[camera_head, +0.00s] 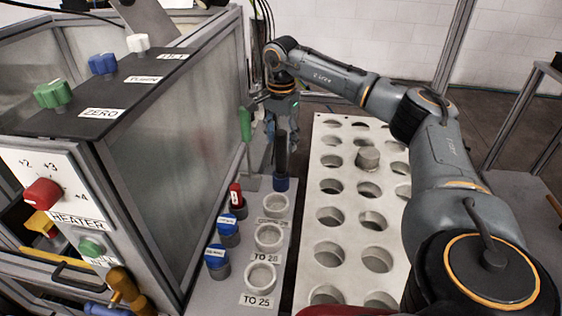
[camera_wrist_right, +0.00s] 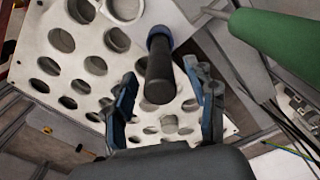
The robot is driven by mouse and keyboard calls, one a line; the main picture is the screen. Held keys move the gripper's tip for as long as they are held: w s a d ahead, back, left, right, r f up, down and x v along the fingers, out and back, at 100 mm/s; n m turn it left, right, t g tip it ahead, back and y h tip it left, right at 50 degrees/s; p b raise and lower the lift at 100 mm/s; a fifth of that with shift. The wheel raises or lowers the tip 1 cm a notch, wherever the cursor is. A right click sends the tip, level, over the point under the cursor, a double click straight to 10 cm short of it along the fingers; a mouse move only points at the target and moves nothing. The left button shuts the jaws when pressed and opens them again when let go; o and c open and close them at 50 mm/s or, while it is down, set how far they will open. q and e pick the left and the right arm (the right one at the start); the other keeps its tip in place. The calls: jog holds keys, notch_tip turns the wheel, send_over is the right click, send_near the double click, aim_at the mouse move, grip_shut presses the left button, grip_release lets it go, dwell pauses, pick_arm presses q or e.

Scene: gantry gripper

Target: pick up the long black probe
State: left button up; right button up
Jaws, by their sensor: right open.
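The long black probe (camera_head: 282,153) stands upright with its blue lower end (camera_head: 281,183) on the grey panel, behind the row of ring holders. In the right wrist view the probe (camera_wrist_right: 159,72) shows between the spread fingers, with its dark end toward the camera. My right gripper (camera_head: 270,135) is open and empty, just behind the probe in the head view. Its two blue-grey fingers show on either side of the probe in the right wrist view (camera_wrist_right: 165,105), with no visible contact. My left gripper is not in view.
A white rack with round holes (camera_head: 345,240) lies to the right, holding a grey cylinder (camera_head: 367,158). A green handle (camera_head: 245,124) stands close left of the gripper. A red-topped piece (camera_head: 236,195) and blue-capped jars (camera_head: 228,226) stand nearby. A heater cabinet (camera_head: 190,130) blocks the left.

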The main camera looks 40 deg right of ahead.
jog(key=c, duration=1.1)
jog(key=shift+c, duration=0.2)
